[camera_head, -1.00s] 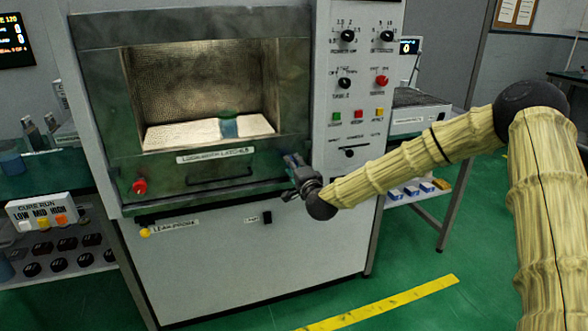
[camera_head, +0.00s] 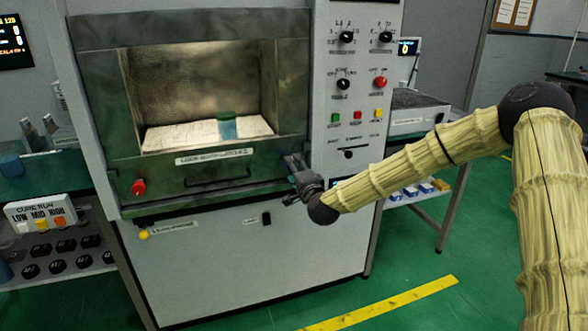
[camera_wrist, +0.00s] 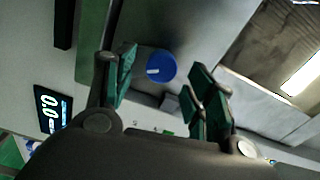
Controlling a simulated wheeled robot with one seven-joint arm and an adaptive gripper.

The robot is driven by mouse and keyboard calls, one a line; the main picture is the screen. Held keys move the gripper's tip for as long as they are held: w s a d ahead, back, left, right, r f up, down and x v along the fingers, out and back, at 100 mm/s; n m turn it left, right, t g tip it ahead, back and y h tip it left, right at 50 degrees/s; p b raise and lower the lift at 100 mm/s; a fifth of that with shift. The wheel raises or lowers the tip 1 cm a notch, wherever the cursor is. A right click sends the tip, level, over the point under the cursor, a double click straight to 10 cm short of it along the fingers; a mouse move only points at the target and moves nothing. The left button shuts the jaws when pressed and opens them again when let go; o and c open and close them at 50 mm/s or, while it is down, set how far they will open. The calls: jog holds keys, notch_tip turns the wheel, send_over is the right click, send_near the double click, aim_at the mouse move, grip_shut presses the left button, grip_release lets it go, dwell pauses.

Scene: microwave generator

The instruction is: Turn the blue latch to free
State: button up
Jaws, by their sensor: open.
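The blue latch (camera_wrist: 161,66) shows in the wrist view as a round blue knob with a short white mark on its face. It sits on a grey panel, beyond and between my fingertips, and I see no contact. My gripper (camera_wrist: 160,85) is open, with a green-padded finger on each side of the knob. In the head view my gripper (camera_head: 296,182) is at the lower right corner of the microwave generator's front (camera_head: 240,250), beside the control column. The blue latch is hidden there behind my gripper.
The generator's window shows a white slab (camera_head: 180,135) with a blue-green cup (camera_head: 227,126) on it. A red knob (camera_head: 138,187) is at the front's lower left. The control column (camera_head: 357,70) carries several knobs and buttons close to my arm. A small display (camera_wrist: 50,108) shows in the wrist view.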

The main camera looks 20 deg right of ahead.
jog(key=s, duration=1)
jog(key=shift+s+d, duration=0.2)
jog(key=shift+s, duration=0.1)
jog(key=shift+f, duration=0.1)
jog(key=s+a+f+n+g+y, duration=0.1)
jog(key=s+a+f+n+g, duration=0.3)
jog(key=f, duration=0.6)
jog(key=s+a+f+n+g+y, duration=0.1)
jog(key=s+a+f, duration=0.35)
jog(key=f, duration=0.45)
jog(key=s+a+f+n+g, duration=0.2)
jog(key=s+f+n+g, duration=0.35)
jog(key=s+f, duration=1.15)
jog(key=s+d+f+n+g+h, duration=0.1)
jog(key=s+d+f+n+g, duration=0.15)
jog(key=s, duration=0.55)
jog(key=s+d+f+n+g+h, duration=0.1)
jog(key=s+f+g, duration=0.15)
jog(key=s, duration=0.55)
jog(key=s+d+f+n+g, duration=0.1)
jog(key=s+d+f+g, duration=0.15)
jog(key=s, duration=0.55)
notch_tip(320, 180, up, 14)
jog(key=p, duration=1.4)
jog(key=shift+s+a+n+h, duration=0.2)
jog(key=shift+a+n+h, duration=0.05)
jog(key=shift+n+h, duration=0.05)
